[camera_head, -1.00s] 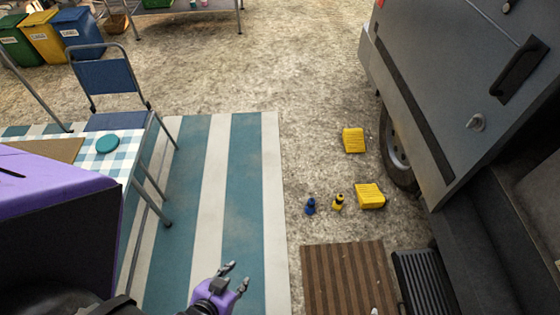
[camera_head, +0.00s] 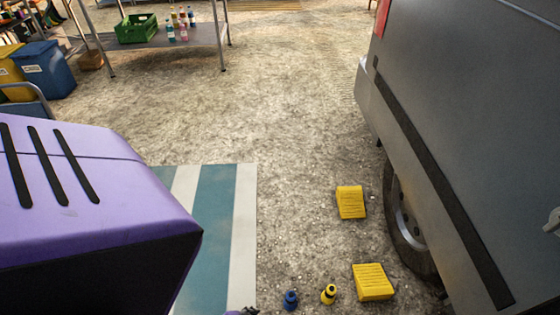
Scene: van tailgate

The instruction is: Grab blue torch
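The blue torch (camera_head: 290,300) stands on the gravel near the bottom edge of the head view, just right of the striped mat. A yellow torch (camera_head: 328,294) of similar shape stands close to its right. Only a small purple and dark bit of my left gripper (camera_head: 243,312) shows at the bottom edge, left of the blue torch. Its fingers are mostly cut off, so I cannot tell their opening. My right gripper is not in view.
Two yellow wheel chocks (camera_head: 350,202) (camera_head: 373,282) lie near the van's wheel (camera_head: 408,225). The grey van (camera_head: 470,120) fills the right side. The striped mat (camera_head: 215,230) lies left. A table with a green crate (camera_head: 137,28) and bottles stands far back. Open gravel lies ahead.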

